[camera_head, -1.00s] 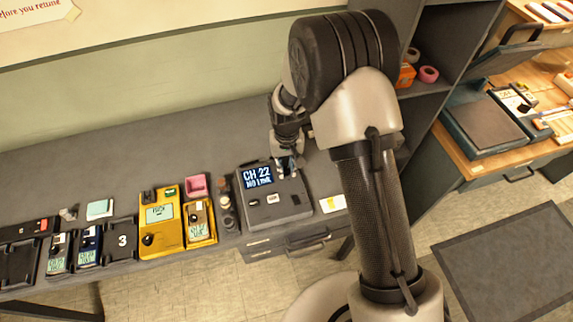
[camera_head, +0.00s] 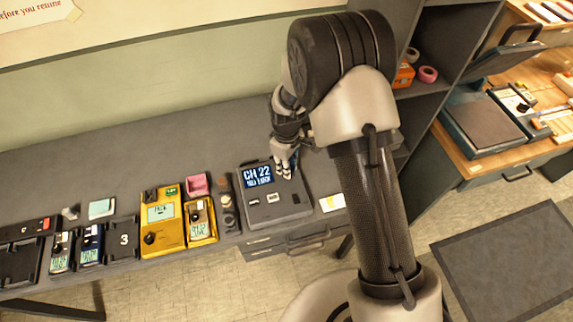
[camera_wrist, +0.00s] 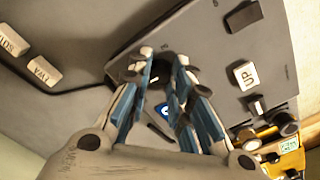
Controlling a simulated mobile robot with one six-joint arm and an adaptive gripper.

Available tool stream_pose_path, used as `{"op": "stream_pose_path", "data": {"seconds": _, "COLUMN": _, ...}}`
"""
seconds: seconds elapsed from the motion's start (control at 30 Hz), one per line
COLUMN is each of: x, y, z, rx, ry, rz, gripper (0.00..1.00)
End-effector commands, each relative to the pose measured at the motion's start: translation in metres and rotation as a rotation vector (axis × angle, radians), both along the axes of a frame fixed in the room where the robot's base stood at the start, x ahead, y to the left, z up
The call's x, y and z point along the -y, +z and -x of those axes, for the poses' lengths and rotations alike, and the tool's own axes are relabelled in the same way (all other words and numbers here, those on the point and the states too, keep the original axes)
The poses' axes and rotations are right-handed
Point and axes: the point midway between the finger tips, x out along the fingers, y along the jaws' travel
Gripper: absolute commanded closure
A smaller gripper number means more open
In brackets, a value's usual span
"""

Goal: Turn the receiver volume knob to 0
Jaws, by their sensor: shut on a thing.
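The receiver (camera_head: 288,215) is a dark grey box on the bench, with a lit blue screen (camera_head: 256,175) reading CH 22. The small line below it is hard to read. My gripper (camera_head: 286,170) reaches down at the receiver's back right, beside the screen. In the wrist view my gripper (camera_wrist: 164,58) has its blue-padded fingers close together at the receiver's face. A dark round volume knob (camera_wrist: 131,68) shows at the fingertips, partly hidden by the left finger. The fingers are shut on it.
A yellow meter (camera_head: 163,235) and a smaller yellow device (camera_head: 201,222) lie left of the receiver, with a pink box (camera_head: 197,184) behind them. An UP button (camera_wrist: 245,75) shows on the receiver's face.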

Motion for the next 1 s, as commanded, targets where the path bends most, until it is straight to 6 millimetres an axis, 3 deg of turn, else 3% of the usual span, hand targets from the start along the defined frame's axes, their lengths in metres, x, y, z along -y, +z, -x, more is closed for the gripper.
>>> {"op": "stream_pose_path", "data": {"seconds": 0.7, "x": 0.0, "y": -0.0002, "z": 0.0001, "rx": -0.001, "ry": 0.08, "rz": 0.001, "gripper": 1.0}}
{"op": "stream_pose_path", "data": {"seconds": 0.73, "x": 0.0, "y": -0.0002, "z": 0.0001, "rx": -0.001, "ry": 0.079, "rz": 0.001, "gripper": 0.8}}
{"op": "stream_pose_path", "data": {"seconds": 1.0, "x": 0.0, "y": -0.0001, "z": 0.0001, "rx": 0.0, "ry": 0.078, "rz": 0.0, "gripper": 0.62}}
